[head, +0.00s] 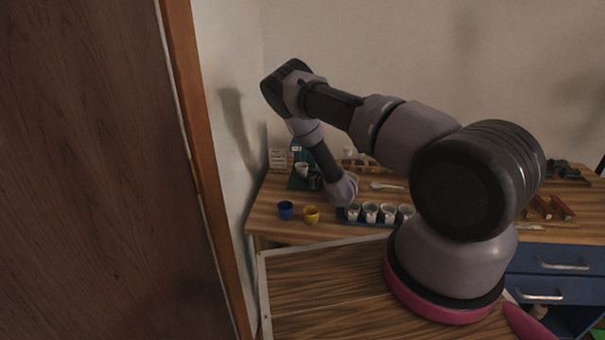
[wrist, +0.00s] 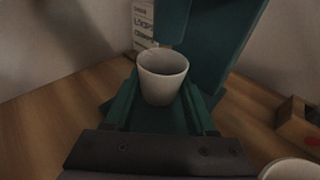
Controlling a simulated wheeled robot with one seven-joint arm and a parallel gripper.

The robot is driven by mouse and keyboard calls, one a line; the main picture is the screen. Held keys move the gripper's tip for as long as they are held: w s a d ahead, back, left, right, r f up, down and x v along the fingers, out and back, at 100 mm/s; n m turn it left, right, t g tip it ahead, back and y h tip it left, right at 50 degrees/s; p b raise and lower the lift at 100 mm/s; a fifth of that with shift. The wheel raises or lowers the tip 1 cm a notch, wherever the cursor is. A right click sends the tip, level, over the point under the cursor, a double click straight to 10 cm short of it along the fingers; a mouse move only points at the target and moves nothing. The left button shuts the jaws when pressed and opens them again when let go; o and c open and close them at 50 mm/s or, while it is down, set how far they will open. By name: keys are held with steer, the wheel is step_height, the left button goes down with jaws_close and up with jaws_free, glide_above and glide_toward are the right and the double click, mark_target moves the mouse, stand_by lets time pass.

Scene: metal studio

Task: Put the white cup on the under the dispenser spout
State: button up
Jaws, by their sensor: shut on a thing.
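The white cup (wrist: 162,80) stands upright in the middle of the wrist view, its dark open mouth showing. It also shows in the head view (head: 302,169), at the back left of the table. My gripper (wrist: 161,95) is shut on it, a finger along each side. In the head view my gripper (head: 314,180) is small and dark. The teal dispenser (wrist: 218,38) rises just behind and to the right of the cup. Its spout part overhangs near the cup's far rim. A green base lies below the cup; I cannot tell whether they touch.
Several white cups (head: 371,213) stand in a dark tray right of my gripper. A lettered white sign (wrist: 143,24) stands behind the dispenser. A wall closes the left side.

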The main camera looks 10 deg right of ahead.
steer(key=shift+d, duration=0.1)
steer(key=shift+f, duration=0.2)
steer(key=shift+s+f, duration=0.1)
steer(key=shift+f, duration=0.35)
steer(key=o, duration=1.3)
steer(key=shift+s+f, duration=0.1)
steer(key=v, duration=0.4)
steer(key=r+v, duration=0.1)
steer(key=v, duration=0.7)
steer(key=shift+r, duration=0.2)
